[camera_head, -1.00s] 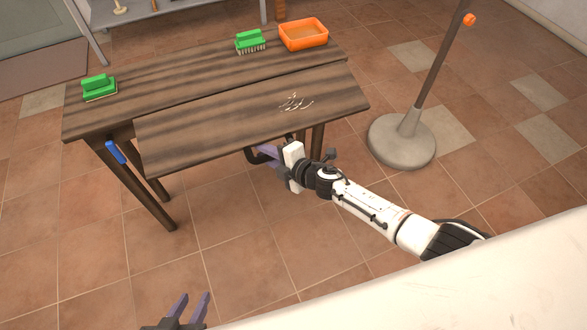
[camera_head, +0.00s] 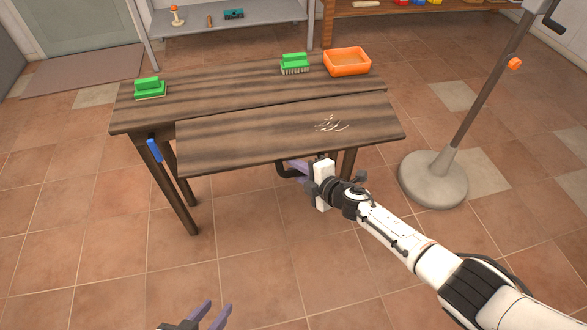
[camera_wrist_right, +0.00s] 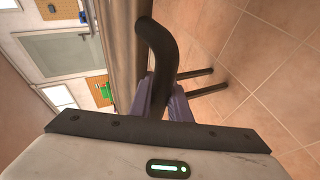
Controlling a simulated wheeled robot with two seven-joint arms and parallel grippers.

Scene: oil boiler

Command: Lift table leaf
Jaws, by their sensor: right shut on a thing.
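The dark wooden table (camera_head: 228,90) stands ahead with its leaf (camera_head: 255,135) along the near side. The leaf sticks out toward me and looks near level with the top; its exact tilt is hard to tell. White marks lie on its right part. A black curved handle (camera_head: 284,173) is under the leaf's near edge. My right gripper (camera_head: 297,168) is shut on this handle, which also shows between its fingers (camera_wrist_right: 165,95) in the right wrist view. My left gripper (camera_head: 210,309) is at the bottom edge, fingers apart and empty, away from the table.
Two green brushes (camera_head: 149,88) (camera_head: 295,63) and an orange tray (camera_head: 347,62) are on the tabletop. A blue piece (camera_head: 155,150) is at the table's left end. A stand with a round base (camera_head: 433,180) is at right. Tiled floor in front is clear.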

